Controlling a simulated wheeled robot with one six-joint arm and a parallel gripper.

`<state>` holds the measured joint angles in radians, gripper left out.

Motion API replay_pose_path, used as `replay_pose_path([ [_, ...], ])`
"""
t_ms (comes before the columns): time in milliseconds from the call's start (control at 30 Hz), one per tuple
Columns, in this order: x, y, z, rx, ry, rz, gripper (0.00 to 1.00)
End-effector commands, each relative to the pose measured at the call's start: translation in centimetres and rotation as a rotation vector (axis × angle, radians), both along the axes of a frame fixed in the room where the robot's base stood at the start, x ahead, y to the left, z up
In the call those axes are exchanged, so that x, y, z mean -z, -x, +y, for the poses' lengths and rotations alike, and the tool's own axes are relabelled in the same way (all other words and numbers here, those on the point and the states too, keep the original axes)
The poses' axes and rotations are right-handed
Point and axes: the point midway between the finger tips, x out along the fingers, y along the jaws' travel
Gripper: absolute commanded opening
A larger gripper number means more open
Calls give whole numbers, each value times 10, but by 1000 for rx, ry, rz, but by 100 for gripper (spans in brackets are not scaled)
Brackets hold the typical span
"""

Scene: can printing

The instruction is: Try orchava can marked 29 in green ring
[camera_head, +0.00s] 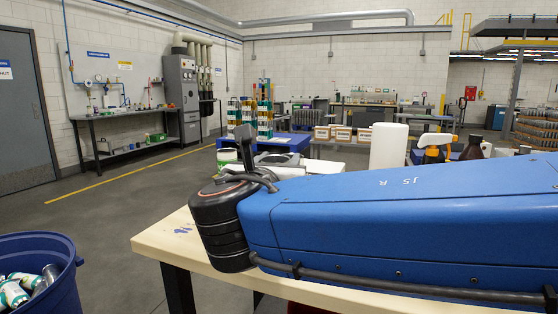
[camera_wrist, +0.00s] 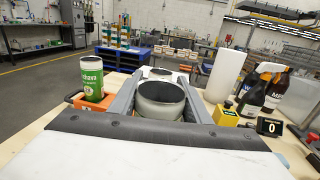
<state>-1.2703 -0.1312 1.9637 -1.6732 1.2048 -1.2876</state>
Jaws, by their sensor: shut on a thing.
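In the wrist view a green-and-white can with the lettering "...hava" (camera_wrist: 92,78) stands upright at the left, at an orange block (camera_wrist: 92,103). My gripper (camera_wrist: 162,84) has its two grey fingers on either side of a pale grey round body with a dark top (camera_wrist: 160,112) and is shut on it. The green can is outside the left finger, apart from it. Another pale round rim with a dark middle shows just beyond the held body. I cannot make out a mark 29 or a green ring. In the head view my blue arm hides most of the gripper.
A white cylinder (camera_wrist: 223,76), dark spray bottles (camera_wrist: 254,98), a yellow box (camera_wrist: 225,115) and a display reading 0 (camera_wrist: 269,127) stand right of my gripper. A blue bin with cans (camera_head: 62,282) stands at the lower left.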

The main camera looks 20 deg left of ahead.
Motion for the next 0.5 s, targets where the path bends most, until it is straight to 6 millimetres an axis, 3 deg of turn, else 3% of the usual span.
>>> replay_pose_path([
  [500, 5, 0, 0, 0, 0, 0, 13],
])
